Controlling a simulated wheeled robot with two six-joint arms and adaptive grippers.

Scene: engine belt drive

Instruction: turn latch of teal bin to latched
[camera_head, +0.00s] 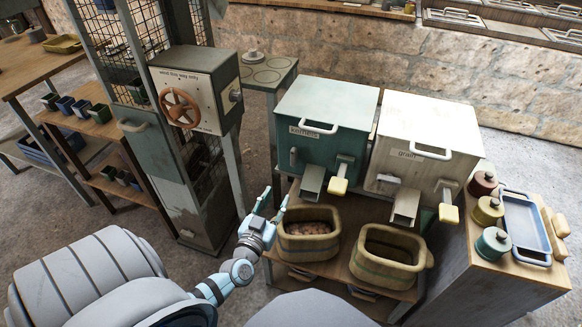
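The teal bin (327,104) stands on a wooden stand at centre right, labelled "kernels", with a white handle (317,127) on its front. A small upright grey piece (293,158) sits at the left of its front, and a lever with a yellow end (339,184) hangs at the right; I cannot tell for sure which is the latch. My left gripper (272,202) is below and left of the bin, fingers apart and empty, beside the left basket's rim. It is apart from the bin. My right gripper is out of view.
A metal chute (311,184) juts out under the bin. A filled basket (309,250) and an empty basket (370,278) stand below. A white "grain" bin (424,130) is close at right. A cabinet with an orange wheel (180,107) stands left.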

